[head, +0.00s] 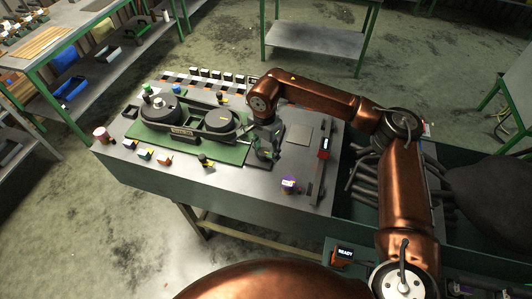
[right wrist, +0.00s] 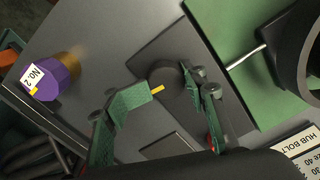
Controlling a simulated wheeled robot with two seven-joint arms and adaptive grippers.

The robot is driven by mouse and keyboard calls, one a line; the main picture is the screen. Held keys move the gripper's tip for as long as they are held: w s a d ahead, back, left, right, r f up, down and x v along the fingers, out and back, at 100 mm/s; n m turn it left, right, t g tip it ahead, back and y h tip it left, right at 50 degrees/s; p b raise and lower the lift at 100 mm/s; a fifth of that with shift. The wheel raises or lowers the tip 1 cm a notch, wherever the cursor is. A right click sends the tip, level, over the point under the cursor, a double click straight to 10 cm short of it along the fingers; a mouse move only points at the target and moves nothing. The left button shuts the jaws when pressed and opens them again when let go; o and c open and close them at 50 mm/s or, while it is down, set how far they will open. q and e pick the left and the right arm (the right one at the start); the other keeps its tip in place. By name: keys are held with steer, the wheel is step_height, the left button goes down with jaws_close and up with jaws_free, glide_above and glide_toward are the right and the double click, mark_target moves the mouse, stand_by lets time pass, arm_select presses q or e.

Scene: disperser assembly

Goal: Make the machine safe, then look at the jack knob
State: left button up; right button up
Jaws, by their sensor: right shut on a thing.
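The machine, with two dark round drums (head: 160,108) and (head: 219,121), sits on a green plate on the bench. My right gripper (head: 265,150) is at the machine's right end, pointing down. In the right wrist view, its green fingers (right wrist: 168,86) are shut on a dark round knob with a yellow pointer (right wrist: 165,73). The arm and gripper hide this knob in the head view. I cannot tell whether it is the jack knob. A small black knob with a yellow mark (head: 205,160) stands at the plate's front edge. My left gripper is not in view.
A purple piece marked No. 2 (head: 289,184) stands at the bench's front right; it also shows in the right wrist view (right wrist: 55,82). A display reading READY (head: 345,252) is nearer me. Several small coloured pieces (head: 164,159) line the bench's front left. A metal table (head: 318,40) stands behind.

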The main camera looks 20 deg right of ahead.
mark_target(263, 152)
steer(key=shift+w+a+r, duration=0.15)
steer(key=shift+w+a, duration=0.05)
steer(key=shift+w, duration=0.15)
steer(key=o, duration=0.7)
steer(key=shift+o, duration=0.9)
steer(key=shift+w+a, duration=0.15)
steer(key=shift+f, duration=0.2)
step_height(263, 152, up, 12)
steer(key=shift+s, duration=0.2)
